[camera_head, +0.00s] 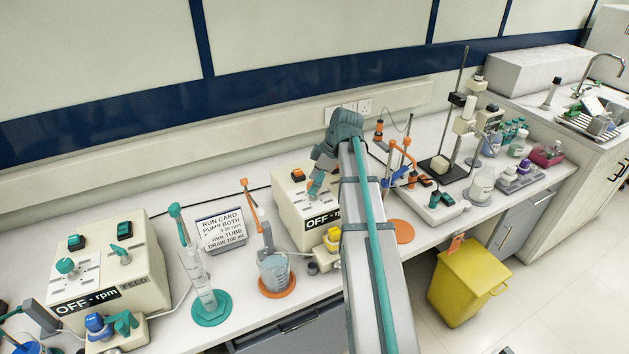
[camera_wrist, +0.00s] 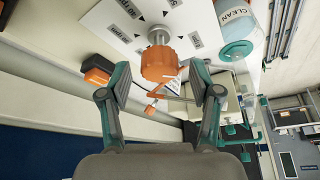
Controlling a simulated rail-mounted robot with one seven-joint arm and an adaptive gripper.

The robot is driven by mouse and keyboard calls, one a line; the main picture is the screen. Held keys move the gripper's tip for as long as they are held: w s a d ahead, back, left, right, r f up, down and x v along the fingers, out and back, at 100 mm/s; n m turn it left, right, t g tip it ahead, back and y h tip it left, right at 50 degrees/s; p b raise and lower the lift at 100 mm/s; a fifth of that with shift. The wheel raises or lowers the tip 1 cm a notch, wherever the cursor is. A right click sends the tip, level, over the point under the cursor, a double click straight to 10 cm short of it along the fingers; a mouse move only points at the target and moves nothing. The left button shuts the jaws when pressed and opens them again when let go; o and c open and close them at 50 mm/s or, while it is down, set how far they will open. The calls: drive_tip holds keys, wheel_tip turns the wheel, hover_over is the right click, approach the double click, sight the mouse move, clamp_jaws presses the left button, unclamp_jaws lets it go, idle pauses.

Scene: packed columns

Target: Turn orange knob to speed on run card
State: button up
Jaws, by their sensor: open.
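The orange knob (camera_wrist: 159,64) sits on a metal shaft on a white dial panel (camera_wrist: 125,25) with arrow marks, in the wrist view. My gripper (camera_wrist: 158,82) is open, one finger on each side of the knob's end; I cannot tell whether either touches it. In the head view my gripper (camera_head: 319,183) is over the middle pump box (camera_head: 291,205), whose display (camera_head: 323,219) reads "OFF - rpm", and hides the knob.
A second pump box (camera_head: 140,260) with a teal knob (camera_head: 66,266) stands at left, also showing OFF. A cylinder (camera_head: 205,290) and a beaker (camera_head: 275,272) stand in front of the card. An orange switch (camera_wrist: 97,76) is near my left finger. Stands and bottles fill the right bench.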

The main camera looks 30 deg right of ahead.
drive_tip(key=c, duration=1.1)
drive_tip(key=shift+c, duration=0.2)
drive_tip(key=shift+m, duration=0.3)
